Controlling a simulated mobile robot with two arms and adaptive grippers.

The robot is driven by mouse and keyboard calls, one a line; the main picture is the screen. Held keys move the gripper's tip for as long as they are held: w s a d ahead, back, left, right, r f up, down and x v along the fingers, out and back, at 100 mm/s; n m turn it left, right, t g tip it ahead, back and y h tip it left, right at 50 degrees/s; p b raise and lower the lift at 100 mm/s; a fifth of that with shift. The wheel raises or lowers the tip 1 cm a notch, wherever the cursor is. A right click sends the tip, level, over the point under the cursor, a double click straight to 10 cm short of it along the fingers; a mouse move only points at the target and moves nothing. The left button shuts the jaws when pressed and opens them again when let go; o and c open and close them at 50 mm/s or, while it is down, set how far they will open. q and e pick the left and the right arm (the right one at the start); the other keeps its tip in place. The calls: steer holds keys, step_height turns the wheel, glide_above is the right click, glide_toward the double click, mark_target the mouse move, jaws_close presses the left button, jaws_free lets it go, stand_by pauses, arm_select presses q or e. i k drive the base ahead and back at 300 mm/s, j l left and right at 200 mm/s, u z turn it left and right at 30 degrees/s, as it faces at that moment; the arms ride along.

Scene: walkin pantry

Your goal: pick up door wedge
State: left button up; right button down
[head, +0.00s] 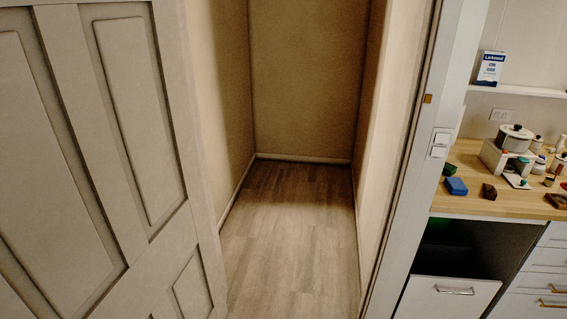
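I cannot pick out a door wedge for certain. A small dark brown block (489,191) lies near the front edge of the wooden counter (460,205) at the right; it is too small to tell whether it is a wedge. A blue block (456,186) and a green block (449,169) lie to its left. A brown piece (557,200) lies at the right edge of the picture. No wedge shows on the visible floor (290,245). Neither of my grippers is in view.
A panelled door (130,170) fills the left. Beyond the doorway is a narrow, empty space with a wooden floor. A door frame (420,160) divides it from the counter, which holds a pot (515,138) and several small items. Drawers (455,290) are below.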

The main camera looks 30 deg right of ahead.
mark_target(490, 191)
steer(key=j+z, duration=0.15)
steer(key=z, duration=2.25)
steer(key=u, duration=1.25)
steer(key=z, duration=1.25)
steer(key=i+l, duration=0.15)
steer(key=i, duration=0.15)
steer(key=i+l, duration=0.2)
steer(key=i, duration=0.15)
steer(key=z, duration=0.05)
